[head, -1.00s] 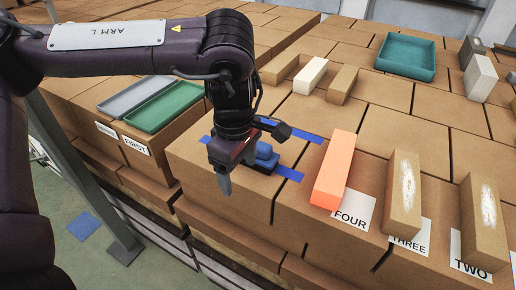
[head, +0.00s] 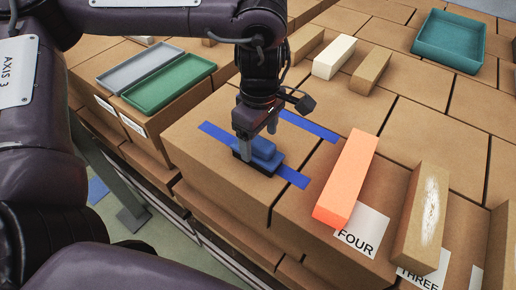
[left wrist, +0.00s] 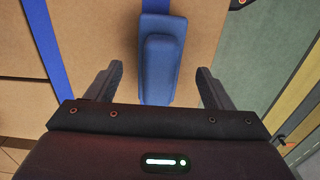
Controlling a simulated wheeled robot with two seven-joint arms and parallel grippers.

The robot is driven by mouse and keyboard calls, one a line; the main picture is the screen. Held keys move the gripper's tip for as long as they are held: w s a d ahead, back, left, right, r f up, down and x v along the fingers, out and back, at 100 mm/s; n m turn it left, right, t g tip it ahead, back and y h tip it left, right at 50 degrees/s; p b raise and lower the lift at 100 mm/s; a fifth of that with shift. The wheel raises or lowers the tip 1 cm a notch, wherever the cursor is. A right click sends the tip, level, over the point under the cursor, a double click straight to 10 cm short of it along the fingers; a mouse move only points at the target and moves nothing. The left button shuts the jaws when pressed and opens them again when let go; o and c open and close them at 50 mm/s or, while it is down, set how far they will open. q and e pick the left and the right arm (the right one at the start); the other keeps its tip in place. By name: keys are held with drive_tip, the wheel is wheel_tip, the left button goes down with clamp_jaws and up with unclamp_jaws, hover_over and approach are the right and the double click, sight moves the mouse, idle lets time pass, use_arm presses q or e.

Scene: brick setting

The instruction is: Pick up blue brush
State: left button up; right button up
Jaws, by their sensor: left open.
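My left gripper (head: 258,140) is open, just over the brush in the head view. In the left wrist view its two fingers (left wrist: 158,82) stand apart, one on each side of the brush's near end, with nothing held. The fingers partly cover the brush in the head view. My right gripper is not in view.
An orange brick (head: 348,180) and a label reading FOUR (head: 360,232) are to the right. A green tray (head: 168,84) and a grey tray (head: 142,67) are at the left. A teal tray (head: 450,40) and several bricks are farther back. The box edge drops off in front.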

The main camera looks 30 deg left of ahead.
sight(257, 140)
use_arm(q)
drive_tip(key=shift+s+a+f, duration=0.1)
drive_tip(key=shift+f, duration=0.35)
drive_tip(key=f, duration=0.3)
drive_tip(key=shift+w+a+f, duration=0.2)
drive_tip(key=shift+a, duration=0.05)
drive_tip(key=shift+f, duration=0.45)
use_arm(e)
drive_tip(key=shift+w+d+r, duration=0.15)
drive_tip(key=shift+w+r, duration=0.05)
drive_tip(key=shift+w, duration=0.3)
use_arm(q)
drive_tip(key=shift+c, duration=0.4)
drive_tip(key=c, duration=1.1)
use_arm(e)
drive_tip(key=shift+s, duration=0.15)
use_arm(q)
drive_tip(key=shift+r, duration=0.1)
